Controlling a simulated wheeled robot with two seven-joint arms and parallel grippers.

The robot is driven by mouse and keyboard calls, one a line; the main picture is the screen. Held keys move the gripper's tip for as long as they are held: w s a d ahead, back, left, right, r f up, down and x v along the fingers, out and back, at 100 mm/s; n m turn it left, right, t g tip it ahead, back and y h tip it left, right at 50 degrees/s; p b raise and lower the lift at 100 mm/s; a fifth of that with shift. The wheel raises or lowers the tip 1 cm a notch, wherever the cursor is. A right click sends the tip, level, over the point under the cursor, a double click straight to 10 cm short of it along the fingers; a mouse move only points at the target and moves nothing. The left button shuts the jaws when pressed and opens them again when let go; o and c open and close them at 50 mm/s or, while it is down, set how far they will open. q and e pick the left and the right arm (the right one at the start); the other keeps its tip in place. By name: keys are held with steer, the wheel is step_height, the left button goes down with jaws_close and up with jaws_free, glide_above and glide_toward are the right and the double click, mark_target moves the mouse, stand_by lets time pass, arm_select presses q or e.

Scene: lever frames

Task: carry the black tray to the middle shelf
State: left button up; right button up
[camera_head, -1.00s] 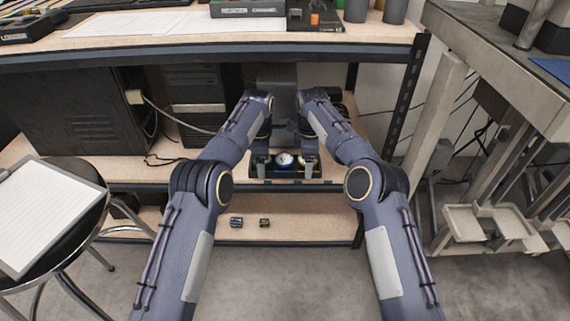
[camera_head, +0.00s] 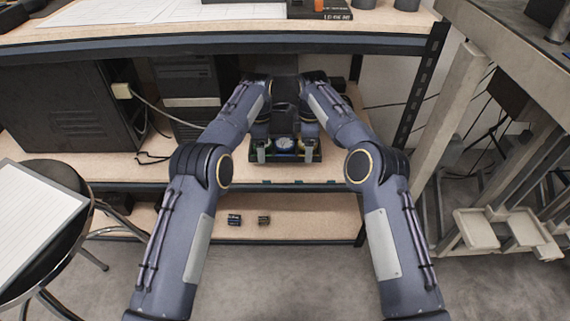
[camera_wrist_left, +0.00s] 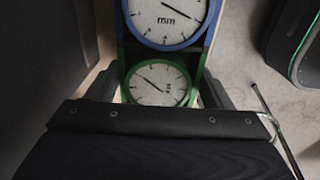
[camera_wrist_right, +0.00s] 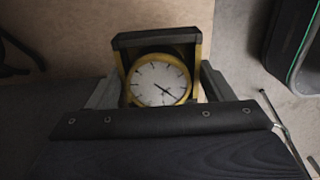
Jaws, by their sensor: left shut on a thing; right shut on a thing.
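The black tray (camera_head: 286,158) is level between my two arms, over the middle shelf (camera_head: 205,168) and behind its front edge. I cannot tell whether it touches the board. It holds round dial gauges: a blue-rimmed gauge (camera_wrist_left: 168,18) and a green-rimmed gauge (camera_wrist_left: 158,82) in the left wrist view, and a yellow-rimmed gauge (camera_wrist_right: 160,82) in the right wrist view. My left gripper (camera_head: 261,151) is shut on the tray's left end. My right gripper (camera_head: 309,150) is shut on its right end. The jaws' contact with the tray is largely hidden.
A dark computer case (camera_head: 70,110) and a tower (camera_head: 184,95) stand on the middle shelf, left of the tray. The worktop (camera_head: 200,22) lies above my forearms. Two small boxes (camera_head: 249,220) lie on the lower shelf. A shelf post (camera_head: 420,95) stands at right.

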arm_select(q)
steer(key=shift+f+b, duration=2.2)
steer(key=shift+f, duration=0.15)
arm_select(e)
steer(key=shift+a+f, duration=0.1)
steer(key=shift+f, duration=2.25)
arm_select(q)
steer(key=o, duration=1.1)
steer(key=shift+r, duration=0.25)
arm_select(e)
steer(key=o, duration=1.1)
steer(key=shift+r, duration=0.25)
arm_select(q)
steer(key=shift+p, duration=0.35)
